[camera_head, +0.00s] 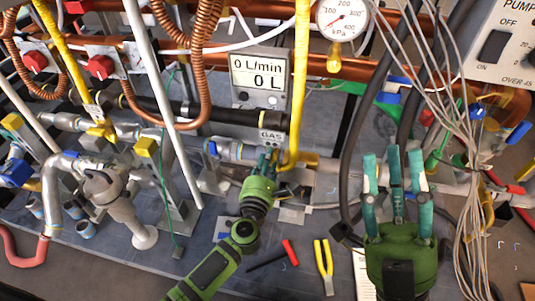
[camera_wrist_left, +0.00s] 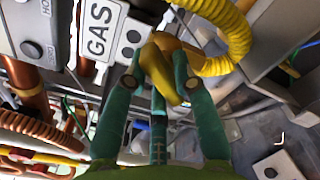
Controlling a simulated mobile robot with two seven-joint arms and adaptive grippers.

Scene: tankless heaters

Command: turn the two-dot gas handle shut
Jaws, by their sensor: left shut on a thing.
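A yellow gas handle (camera_wrist_left: 160,72) sits between the fingers of my left gripper (camera_wrist_left: 157,66) in the left wrist view. The fingers are shut on it, one on each side. Beside it are a GAS label (camera_wrist_left: 98,28) and a pale plate (camera_wrist_left: 130,42) with two dark dots. In the head view my left gripper (camera_head: 267,160) is just below the GAS label (camera_head: 270,137) and hides most of the handle. My right gripper (camera_head: 394,165) is at the right, open and empty, its fingers pointing up.
A yellow pipe (camera_head: 300,80) rises beside the left gripper. A flow meter (camera_head: 259,79) and pressure gauge (camera_head: 342,18) are above. Loose grey cables (camera_head: 440,85) hang by the right gripper.

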